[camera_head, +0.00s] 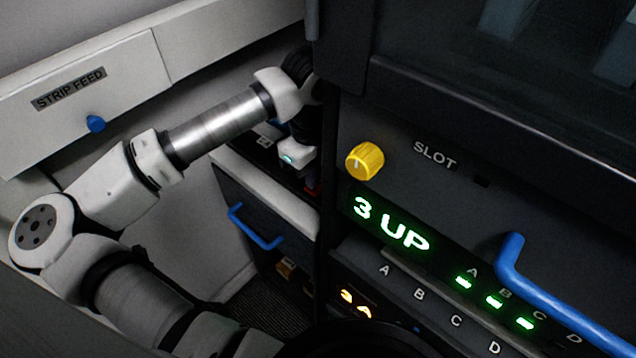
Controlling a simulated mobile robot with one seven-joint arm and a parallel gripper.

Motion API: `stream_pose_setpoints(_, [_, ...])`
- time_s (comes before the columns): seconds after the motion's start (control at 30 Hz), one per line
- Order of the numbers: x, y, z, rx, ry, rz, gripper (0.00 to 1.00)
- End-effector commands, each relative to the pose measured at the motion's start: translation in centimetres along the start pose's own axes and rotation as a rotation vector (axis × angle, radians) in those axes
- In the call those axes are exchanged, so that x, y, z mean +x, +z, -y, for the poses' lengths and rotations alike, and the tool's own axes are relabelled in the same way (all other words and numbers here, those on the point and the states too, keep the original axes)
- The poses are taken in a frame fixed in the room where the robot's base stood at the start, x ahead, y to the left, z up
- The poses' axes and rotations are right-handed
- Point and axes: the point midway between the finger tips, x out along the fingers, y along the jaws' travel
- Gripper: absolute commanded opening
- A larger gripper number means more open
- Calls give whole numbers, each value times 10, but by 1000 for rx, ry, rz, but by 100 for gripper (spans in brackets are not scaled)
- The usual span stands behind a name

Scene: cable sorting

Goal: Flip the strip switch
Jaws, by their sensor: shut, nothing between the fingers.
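A white panel (190,45) at the upper left bears the label STRIP FEED (69,88), with a small blue knob (96,124) below it. I cannot tell from this view whether this knob is the strip switch. My arm reaches from the lower left across to the centre. My gripper (310,184) hangs at its end, beside the dark cabinet's left edge and well right of the knob. Its white hand with a teal light shows, its fingers are shut and empty, and the tips are mostly hidden in shadow. A dark strip with small pale parts (264,141) lies behind the hand, partly hidden.
The dark cabinet (400,105) fills the right, with a yellow knob (365,161), a green "3 UP" display (391,225), green lights (494,302) and a protruding blue handle (560,300). A lower unit has another blue handle (255,228). Room near my gripper is narrow.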

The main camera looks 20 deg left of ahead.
Motion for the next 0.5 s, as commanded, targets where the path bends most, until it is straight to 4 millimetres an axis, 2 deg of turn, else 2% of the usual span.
stream_pose_setpoints(0.5, [8,0,0,0,0,0,0])
